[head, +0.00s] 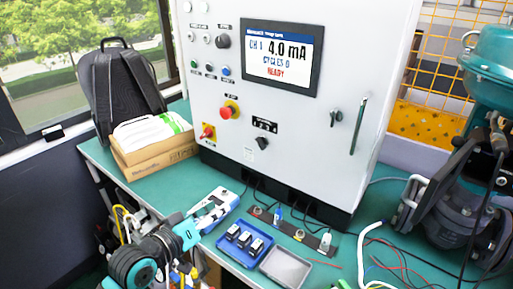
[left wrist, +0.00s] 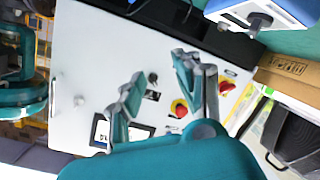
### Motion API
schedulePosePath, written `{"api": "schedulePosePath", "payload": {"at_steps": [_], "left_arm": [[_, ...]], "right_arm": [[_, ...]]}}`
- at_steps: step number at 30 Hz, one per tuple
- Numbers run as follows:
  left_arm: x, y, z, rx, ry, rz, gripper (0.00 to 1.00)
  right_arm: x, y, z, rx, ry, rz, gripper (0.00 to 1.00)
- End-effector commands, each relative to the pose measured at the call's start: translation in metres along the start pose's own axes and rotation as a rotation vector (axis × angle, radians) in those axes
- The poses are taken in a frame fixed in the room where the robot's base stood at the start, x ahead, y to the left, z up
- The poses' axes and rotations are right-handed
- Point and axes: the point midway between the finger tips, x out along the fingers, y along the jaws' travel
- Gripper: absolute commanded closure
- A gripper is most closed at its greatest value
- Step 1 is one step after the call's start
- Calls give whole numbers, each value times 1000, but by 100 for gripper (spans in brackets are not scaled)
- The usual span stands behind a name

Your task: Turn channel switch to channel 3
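The grey cabinet's (head: 350,60) screen (head: 281,58) reads CH 1, 4.0 mA, CYCLES 0, READY. Below it, a black rotary switch (head: 262,143) sits under a black label plate (head: 265,126), whose marks are too small to read. In the left wrist view this switch (left wrist: 153,77) appears in the gap between my fingers. My left gripper (head: 214,211) is low over the bench, in front of and below the cabinet face, apart from the switch. Its fingers are spread and empty in the left wrist view (left wrist: 161,68). My right gripper is not visible.
A red emergency button (head: 229,111) and a red-yellow rotary switch (head: 208,132) are left of the black switch. A blue tray (head: 224,250), a blue-white device (head: 222,196) and a cardboard box (head: 150,165) occupy the green bench. Valve equipment (head: 465,190) stands right.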

Motion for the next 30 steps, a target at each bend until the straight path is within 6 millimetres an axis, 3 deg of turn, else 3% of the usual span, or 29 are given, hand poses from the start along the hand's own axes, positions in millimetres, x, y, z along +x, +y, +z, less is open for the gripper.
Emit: {"api": "schedulePosePath", "payload": {"at_steps": [1, 3, 7, 14, 30], "left_arm": [[7, 7, -24, -29, 48, 47, 66], [12, 15, -47, -74, 96, 99, 66], [17, 22, -67, -118, 138, 146, 66], [46, 30, -75, -125, 144, 154, 66], [157, 44, -90, -121, 142, 151, 66]], "right_arm": [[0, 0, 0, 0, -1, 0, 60], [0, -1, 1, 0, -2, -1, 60], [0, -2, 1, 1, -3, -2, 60], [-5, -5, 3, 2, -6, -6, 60], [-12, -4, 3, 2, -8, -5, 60]]}}
